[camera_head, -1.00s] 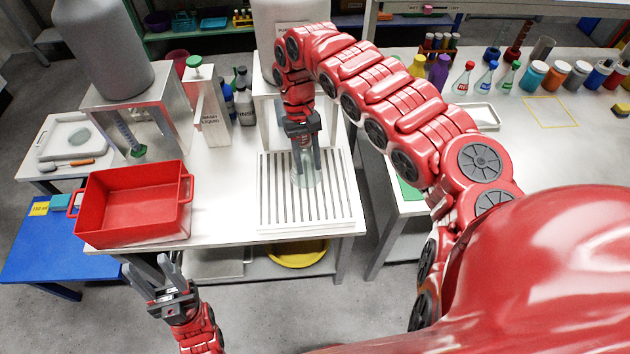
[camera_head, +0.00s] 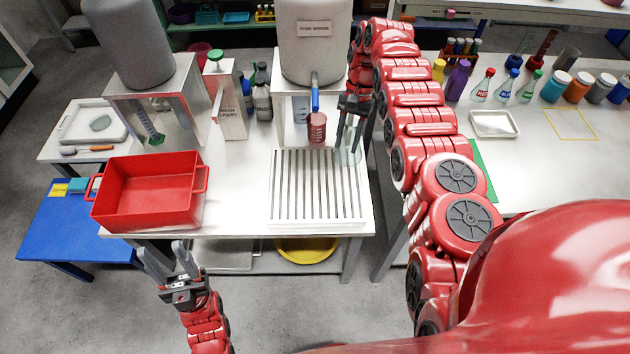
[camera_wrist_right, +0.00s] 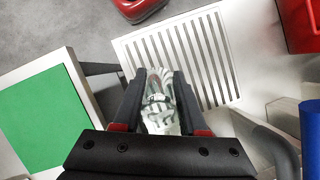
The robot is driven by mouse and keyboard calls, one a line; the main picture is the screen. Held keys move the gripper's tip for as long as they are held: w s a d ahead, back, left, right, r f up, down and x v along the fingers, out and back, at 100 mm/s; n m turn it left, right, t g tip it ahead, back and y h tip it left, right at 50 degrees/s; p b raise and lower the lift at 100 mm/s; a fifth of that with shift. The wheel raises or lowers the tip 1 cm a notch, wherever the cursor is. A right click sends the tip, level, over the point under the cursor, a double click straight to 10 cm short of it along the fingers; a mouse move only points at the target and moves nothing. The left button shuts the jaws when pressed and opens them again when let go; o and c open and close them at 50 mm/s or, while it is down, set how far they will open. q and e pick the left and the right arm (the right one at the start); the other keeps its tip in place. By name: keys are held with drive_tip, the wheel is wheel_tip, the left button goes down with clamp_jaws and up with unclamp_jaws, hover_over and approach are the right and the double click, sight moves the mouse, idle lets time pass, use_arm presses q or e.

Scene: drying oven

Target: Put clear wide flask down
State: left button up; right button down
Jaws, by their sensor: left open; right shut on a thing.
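The clear wide flask (camera_head: 348,157) is see-through and faintly greenish. It is between the fingers of my right gripper (camera_head: 355,127), over the back right corner of the white slatted rack (camera_head: 318,216). In the right wrist view the flask (camera_wrist_right: 160,118) sits between both fingers of the right gripper (camera_wrist_right: 154,100), with the rack's slats (camera_wrist_right: 128,43) behind it. I cannot tell whether its base touches the rack. My left gripper (camera_head: 170,262) is open and empty, in front of the table and below the red tub.
A red tub (camera_head: 150,215) stands on the table left of the rack. A grey tank on a stand (camera_head: 312,45) has a blue-handled tap (camera_head: 315,100) close left of my right gripper. Most of the rack is bare. A second table (camera_head: 540,180) stands right.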

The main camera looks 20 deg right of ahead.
drive_tip(key=shift+w+d+f+m+t+y, duration=0.1)
drive_tip(key=shift+w+d+m+t+y, duration=0.1)
drive_tip(key=shift+d+m, duration=0.45)
drive_tip(key=shift+w+d+f+m+t+y, duration=0.1)
drive_tip(key=shift+w+d+m+t+y, duration=0.1)
drive_tip(key=shift+d+m, duration=0.45)
drive_tip(key=shift+a, duration=0.1)
drive_tip(key=shift+d+f+m, duration=0.15)
drive_tip(key=shift+d+m, duration=0.2)
drive_tip(key=shift+m, duration=0.25)
drive_tip(key=shift+w+d+m+t, duration=0.15)
drive_tip(key=shift+w+m+t, duration=0.05)
drive_tip(key=shift+m+t, duration=0.1)
drive_tip(key=shift+w, duration=0.1)
drive_tip(key=shift+f, duration=0.1)
drive_tip(key=shift+d, duration=0.1)
drive_tip(key=shift+d+m, duration=0.3)
drive_tip(key=shift+m, duration=0.1)
drive_tip(key=shift+f, duration=0.1)
